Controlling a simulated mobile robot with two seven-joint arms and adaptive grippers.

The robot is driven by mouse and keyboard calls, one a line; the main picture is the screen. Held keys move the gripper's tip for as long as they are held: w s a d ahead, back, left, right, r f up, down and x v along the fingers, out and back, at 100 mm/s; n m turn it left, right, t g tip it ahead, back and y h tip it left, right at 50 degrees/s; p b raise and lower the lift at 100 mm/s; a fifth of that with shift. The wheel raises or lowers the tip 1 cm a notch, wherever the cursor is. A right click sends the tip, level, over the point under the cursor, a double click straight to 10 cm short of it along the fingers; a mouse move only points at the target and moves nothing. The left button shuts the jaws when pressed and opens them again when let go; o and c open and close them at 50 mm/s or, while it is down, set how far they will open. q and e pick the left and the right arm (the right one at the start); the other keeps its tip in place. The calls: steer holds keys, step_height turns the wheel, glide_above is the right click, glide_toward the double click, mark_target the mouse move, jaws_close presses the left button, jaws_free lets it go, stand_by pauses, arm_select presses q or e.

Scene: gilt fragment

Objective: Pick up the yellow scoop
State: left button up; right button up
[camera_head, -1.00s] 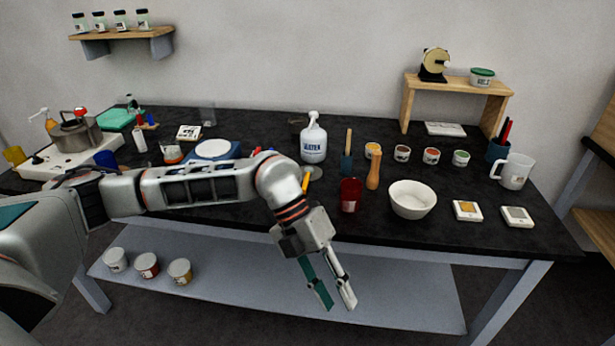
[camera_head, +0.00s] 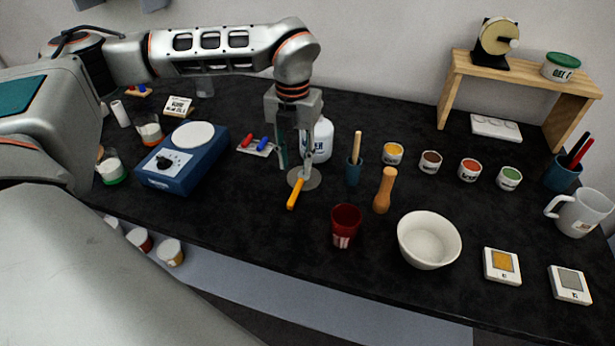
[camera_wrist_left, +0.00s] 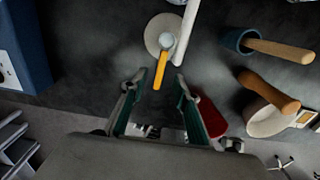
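The yellow scoop (camera_head: 294,194) lies with its yellow-orange handle pointing toward the table's front. Its head end is over a small round grey dish (camera_head: 314,182). In the left wrist view the handle (camera_wrist_left: 160,70) points down toward the gap between my fingers, with the dish (camera_wrist_left: 151,34) above it. My left gripper (camera_head: 294,165) hangs pointing down, just above and behind the handle in the head view. Its fingers are apart and empty, and they also show in the left wrist view (camera_wrist_left: 158,83). My right gripper does not show.
A white bottle (camera_head: 323,140) stands close behind the left gripper. A blue cup with a wooden handle (camera_head: 354,169), a wooden pestle (camera_head: 385,190) and a red cup (camera_head: 345,226) stand to the right. A blue device (camera_head: 183,160) stands left. The table in front of the scoop is clear.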

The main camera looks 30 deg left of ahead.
mark_target(297, 189)
arm_select(q)
steer(key=f, duration=0.7)
steer(key=shift+s+d+f, duration=0.25)
steer(key=shift+s, duration=0.1)
steer(key=shift+c, duration=0.5)
jaws_close()
